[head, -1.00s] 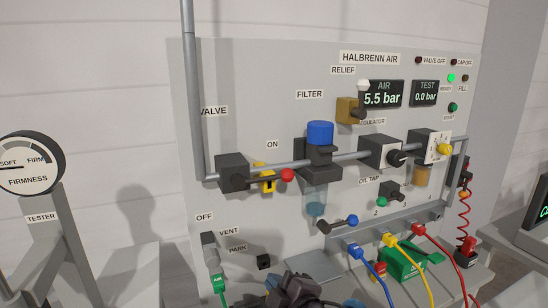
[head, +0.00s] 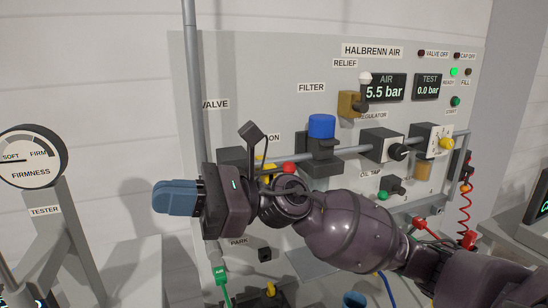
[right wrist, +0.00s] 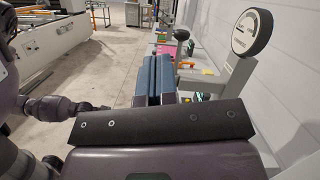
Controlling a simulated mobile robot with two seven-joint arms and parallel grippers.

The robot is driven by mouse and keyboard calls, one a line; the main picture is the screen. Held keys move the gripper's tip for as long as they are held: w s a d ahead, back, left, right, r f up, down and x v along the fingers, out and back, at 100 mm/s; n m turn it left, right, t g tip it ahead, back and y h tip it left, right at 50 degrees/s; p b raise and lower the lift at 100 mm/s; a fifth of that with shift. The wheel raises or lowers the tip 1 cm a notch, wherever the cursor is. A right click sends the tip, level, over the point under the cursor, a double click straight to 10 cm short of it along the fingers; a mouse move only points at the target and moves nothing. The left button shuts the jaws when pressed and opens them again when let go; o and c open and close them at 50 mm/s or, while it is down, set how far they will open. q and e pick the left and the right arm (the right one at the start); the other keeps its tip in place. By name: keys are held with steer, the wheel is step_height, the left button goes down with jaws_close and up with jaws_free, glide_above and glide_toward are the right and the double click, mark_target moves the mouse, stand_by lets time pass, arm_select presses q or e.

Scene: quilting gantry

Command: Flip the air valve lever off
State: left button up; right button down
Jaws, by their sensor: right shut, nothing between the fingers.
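The air valve (head: 232,156) is a dark block on the grey pipe at the panel's left. Its lever's red knob (head: 288,168) shows just above my right wrist, to the right near the ON label; most of the lever is hidden behind my wrist. My right gripper (head: 168,197) has blue fingers pointing left, in front of and below the valve. The fingers lie together and empty in the right wrist view (right wrist: 153,78). They are apart from the knob. My left gripper is not clearly shown.
The firmness tester (head: 32,160) stands at the left, close to my right fingers' side. A filter with a blue cap (head: 321,126) and a regulator (head: 380,142) sit along the pipe. The AIR display (head: 384,88) reads 5.5 bar. Hoses hang below.

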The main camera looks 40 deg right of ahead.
steer(key=w+d+r+n+t+h, duration=0.1)
steer(key=d+r+n+h, duration=0.4)
steer(key=d+h, duration=0.5)
steer(key=w+d+r+n+t+h, duration=0.1)
steer(key=w+d+r+n+h, duration=0.1)
steer(key=d+r+n+h, duration=0.3)
steer(key=d+n+h, duration=0.4)
steer(key=d+h, duration=0.1)
steer(key=h, duration=0.2)
steer(key=shift+w+d+t, duration=0.25)
steer(key=shift+w+t, duration=0.05)
steer(key=shift+w, duration=0.1)
